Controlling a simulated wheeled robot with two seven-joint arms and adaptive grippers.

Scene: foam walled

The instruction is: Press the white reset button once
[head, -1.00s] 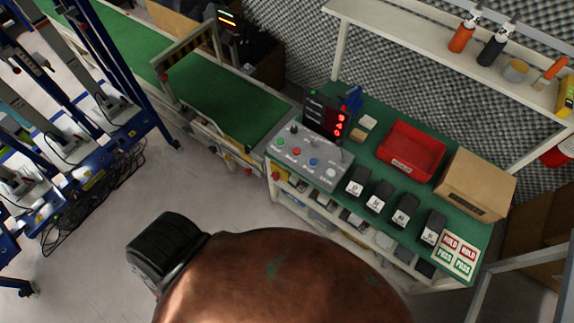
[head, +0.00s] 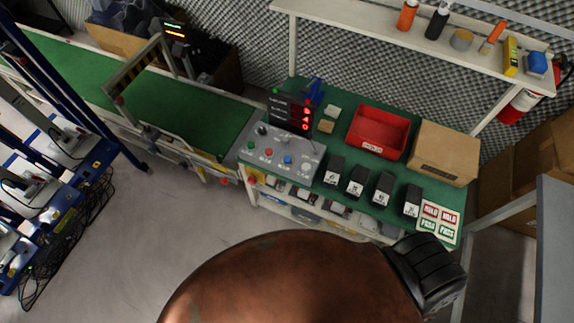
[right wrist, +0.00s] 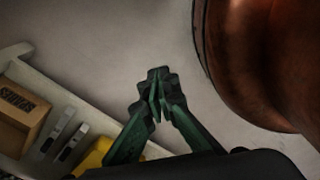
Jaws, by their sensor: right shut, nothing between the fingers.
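The grey control panel (head: 277,168) sits at the left end of the green workbench in the head view. A white button (head: 304,167) is at the panel's right end, beside a blue button (head: 288,159), a red button (head: 267,152) and a green button (head: 250,145). My right gripper (right wrist: 158,96) shows in the right wrist view with its green fingers together, empty, above pale floor. It is apart from the panel, which is not in that view. My left gripper is in neither view.
A display (head: 291,112) with red digits stands behind the panel. Several black units, a red bin (head: 378,132) and a cardboard box (head: 442,153) are on the bench. A shelf (head: 385,35) runs above. The floor (head: 180,215) in front is open. A blue rack stands left.

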